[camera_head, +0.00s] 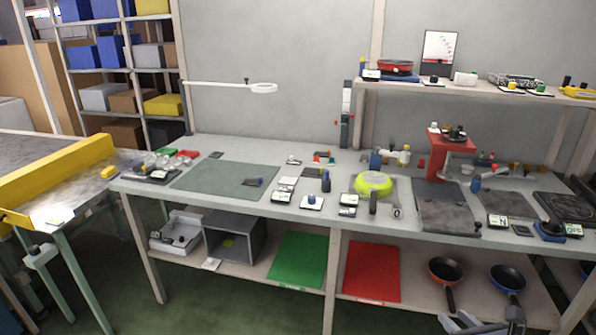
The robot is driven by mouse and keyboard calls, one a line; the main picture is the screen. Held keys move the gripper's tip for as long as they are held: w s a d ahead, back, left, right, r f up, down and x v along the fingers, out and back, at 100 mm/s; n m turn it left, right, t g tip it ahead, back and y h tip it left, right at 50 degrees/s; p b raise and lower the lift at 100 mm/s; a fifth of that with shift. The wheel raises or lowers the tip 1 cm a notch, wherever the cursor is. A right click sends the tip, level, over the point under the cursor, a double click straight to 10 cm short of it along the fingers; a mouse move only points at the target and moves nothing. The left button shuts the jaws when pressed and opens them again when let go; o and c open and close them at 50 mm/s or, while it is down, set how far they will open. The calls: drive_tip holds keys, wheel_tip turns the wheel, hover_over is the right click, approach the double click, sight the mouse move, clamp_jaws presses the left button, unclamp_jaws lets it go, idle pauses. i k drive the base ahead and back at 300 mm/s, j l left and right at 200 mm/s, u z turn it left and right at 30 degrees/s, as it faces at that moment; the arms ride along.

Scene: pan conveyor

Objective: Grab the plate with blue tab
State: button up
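A small white plate with a blue upright piece (312,201) lies on the workbench, left of the yellow-green pan. I cannot tell for sure whether this blue piece is the tab; other small white plates lie close by, one with a dark blue cylinder (326,181) just behind. A blue base (549,231) with a white label stands at the right end of the bench. Grey and dark parts that appear to be my gripper (478,325) show at the bottom edge, low in front of the bench and far from these plates.
The workbench holds a green-grey mat (225,180), a yellow-green pan (373,183) and a red press (447,150). Below are a green board (299,260), a red board (372,272) and two pans. A yellow-railed conveyor (60,175) stands left.

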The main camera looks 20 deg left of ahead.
sight(248, 181)
drive_tip(key=i+j, duration=0.2)
drive_tip(key=j, duration=0.3)
drive_tip(key=i+j+z, duration=0.15)
drive_tip(key=j, duration=0.35)
drive_tip(key=i+j, duration=0.2)
drive_tip(key=j, duration=0.3)
drive_tip(key=i+j+z, duration=0.15)
drive_tip(key=j, duration=0.35)
drive_tip(key=i+j, duration=0.15)
drive_tip(key=j, duration=0.4)
drive_tip(key=i+j+z, duration=0.15)
drive_tip(key=j, duration=0.9)
drive_tip(key=i+j+z, duration=0.15)
drive_tip(key=j, duration=0.45)
